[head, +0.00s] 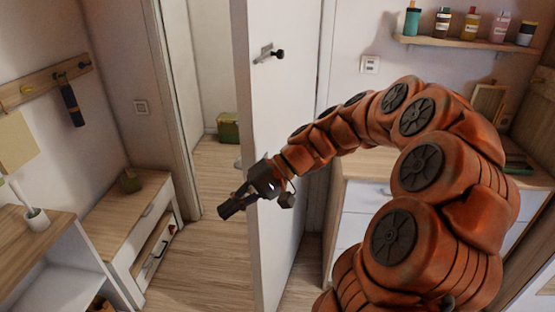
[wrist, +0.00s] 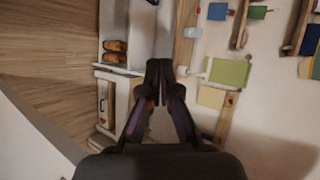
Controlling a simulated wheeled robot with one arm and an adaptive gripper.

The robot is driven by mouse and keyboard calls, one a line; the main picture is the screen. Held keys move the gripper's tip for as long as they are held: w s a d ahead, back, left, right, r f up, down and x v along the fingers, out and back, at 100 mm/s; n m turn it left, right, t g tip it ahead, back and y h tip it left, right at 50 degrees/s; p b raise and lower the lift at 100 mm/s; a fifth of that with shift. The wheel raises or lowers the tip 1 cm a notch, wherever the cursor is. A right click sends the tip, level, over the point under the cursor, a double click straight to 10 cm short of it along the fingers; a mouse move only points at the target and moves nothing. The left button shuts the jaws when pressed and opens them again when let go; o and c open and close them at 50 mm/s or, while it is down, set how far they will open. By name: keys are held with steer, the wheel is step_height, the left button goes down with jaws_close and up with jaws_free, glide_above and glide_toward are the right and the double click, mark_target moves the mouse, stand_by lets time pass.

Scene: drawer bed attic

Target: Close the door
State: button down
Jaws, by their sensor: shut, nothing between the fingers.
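A white door (head: 285,120) stands open in the middle of the head view, seen at a steep angle. A dark handle (head: 269,53) sits high on its face. The doorway behind it shows wood floor beyond. My gripper (head: 226,211) is shut and empty, reaching past the door's near edge on the left at about mid-height. I cannot tell whether my gripper or wrist touches the door. In the wrist view my gripper (wrist: 159,68) has its fingertips together. A pale slanted surface at the lower left there may be the door.
A low drawer cabinet (head: 130,216) and a shelf unit (head: 45,262) stand on the left. A green box (head: 228,127) lies on the floor beyond the doorway. A white dresser (head: 352,212) stands right of the door. Floor left of the door is clear.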

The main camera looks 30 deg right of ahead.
steer(key=w+d+m+t+y+b, duration=0.1)
steer(key=w+d+m+t, duration=0.3)
steer(key=d, duration=0.9)
steer(key=m+t+h, duration=0.2)
steer(key=m+t, duration=0.1)
steer(key=t, duration=0.5)
glide_toward(269, 154)
steer(key=p+x, duration=0.1)
steer(key=x, duration=0.1)
steer(key=p+x, duration=0.2)
steer(key=x, duration=0.1)
steer(key=shift+w+a+r+p, duration=0.1)
steer(key=shift+a+r+p, duration=0.15)
steer(key=shift+a+p, duration=0.1)
steer(key=shift+x, duration=0.85)
steer(key=shift+f, duration=0.2)
